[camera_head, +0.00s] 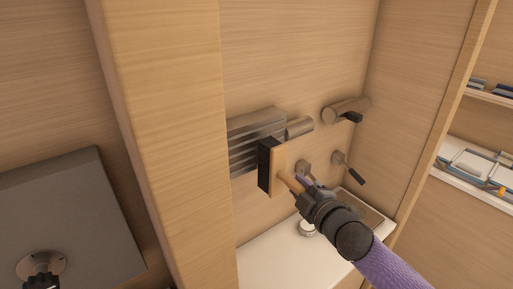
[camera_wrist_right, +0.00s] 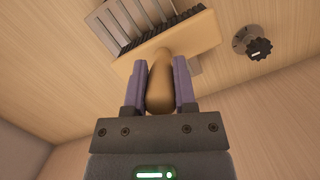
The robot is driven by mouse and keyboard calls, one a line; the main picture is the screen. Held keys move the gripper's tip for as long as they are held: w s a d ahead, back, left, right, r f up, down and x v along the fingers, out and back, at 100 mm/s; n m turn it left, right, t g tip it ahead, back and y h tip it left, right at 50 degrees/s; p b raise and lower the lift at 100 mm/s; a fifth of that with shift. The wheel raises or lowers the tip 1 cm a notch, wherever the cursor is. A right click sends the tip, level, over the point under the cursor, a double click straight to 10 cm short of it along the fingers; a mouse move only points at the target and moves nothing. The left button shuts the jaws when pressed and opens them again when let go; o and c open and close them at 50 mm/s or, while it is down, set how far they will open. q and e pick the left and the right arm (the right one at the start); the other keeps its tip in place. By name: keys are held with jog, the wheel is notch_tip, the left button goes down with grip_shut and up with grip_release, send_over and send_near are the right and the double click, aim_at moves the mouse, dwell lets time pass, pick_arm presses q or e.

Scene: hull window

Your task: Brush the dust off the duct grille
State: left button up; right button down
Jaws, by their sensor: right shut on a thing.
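The duct grille (camera_head: 257,126) is a grey slatted panel on the wooden wall, left of centre in the head view. Its slats also show at the top of the right wrist view (camera_wrist_right: 110,22). My right gripper (camera_head: 302,186) is shut on the wooden handle (camera_wrist_right: 161,85) of a brush (camera_head: 265,166) with a wooden block and dark bristles. The brush head is in front of the grille's lower right part and hides some of it. I cannot tell whether the bristles touch the slats. Dust cannot be made out. My left gripper is not in view.
A metal cylinder with a dark lever (camera_head: 345,110) and another dark-handled lever (camera_head: 349,167) stick out of the wall right of the grille. A black knob (camera_wrist_right: 259,48) is near the brush. A white counter (camera_head: 275,257) lies below. A wooden post (camera_head: 170,130) stands left.

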dwell(0.3)
jog(key=p+v, duration=0.1)
jog(key=v, duration=0.1)
jog(key=p+v, duration=0.1)
jog(key=v, duration=0.2)
jog(key=shift+w+d+f, duration=0.15)
jog(key=shift+w+d, duration=0.1)
jog(key=shift+d, duration=0.15)
